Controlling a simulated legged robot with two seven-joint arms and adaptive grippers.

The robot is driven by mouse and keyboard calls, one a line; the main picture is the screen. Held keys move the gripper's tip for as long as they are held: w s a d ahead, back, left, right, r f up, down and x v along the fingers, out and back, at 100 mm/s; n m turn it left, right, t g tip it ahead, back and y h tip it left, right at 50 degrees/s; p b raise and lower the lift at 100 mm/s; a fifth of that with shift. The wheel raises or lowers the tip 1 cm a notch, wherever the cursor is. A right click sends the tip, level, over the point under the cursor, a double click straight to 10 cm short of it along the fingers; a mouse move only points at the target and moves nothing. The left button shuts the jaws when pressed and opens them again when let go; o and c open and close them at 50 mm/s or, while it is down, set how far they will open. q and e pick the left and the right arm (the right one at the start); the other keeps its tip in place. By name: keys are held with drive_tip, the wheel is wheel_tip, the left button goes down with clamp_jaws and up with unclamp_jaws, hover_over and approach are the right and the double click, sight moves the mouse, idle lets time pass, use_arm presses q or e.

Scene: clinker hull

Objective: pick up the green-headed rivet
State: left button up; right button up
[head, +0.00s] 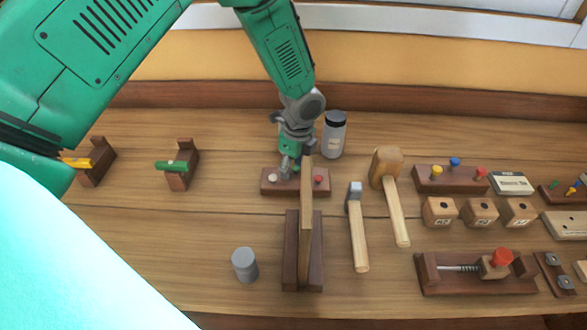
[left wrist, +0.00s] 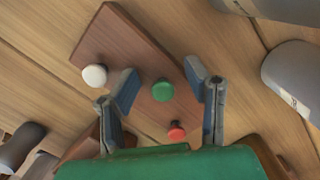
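The green-headed rivet (left wrist: 162,90) stands in a dark wooden rivet block (left wrist: 125,42), between a white-headed rivet (left wrist: 95,75) and a red-headed rivet (left wrist: 176,131). My left gripper (left wrist: 161,84) is open, with one finger on each side of the green head and a visible gap to both. In the head view my left gripper (head: 289,170) points down over the rivet block (head: 272,187). There the white-headed rivet (head: 272,178) and red-headed rivet (head: 318,179) show, while the gripper mostly hides the green one. My right gripper is in neither view.
An upright wooden board (head: 306,225) in a dark stand is close in front of the block. A grey jar (head: 334,138) stands just behind right. A mallet (head: 387,165) and hammer (head: 357,230) lie to the right. The bench left of the block is mostly clear.

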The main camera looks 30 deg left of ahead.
use_arm(q)
drive_tip(key=shift+f, duration=0.1)
drive_tip(key=c, duration=0.6)
drive_tip(key=shift+d, duration=0.1)
clamp_jaws()
drive_tip(key=shift+s+d, duration=0.1)
drive_tip(key=shift+d, duration=0.55)
drive_tip(key=shift+a, duration=0.1)
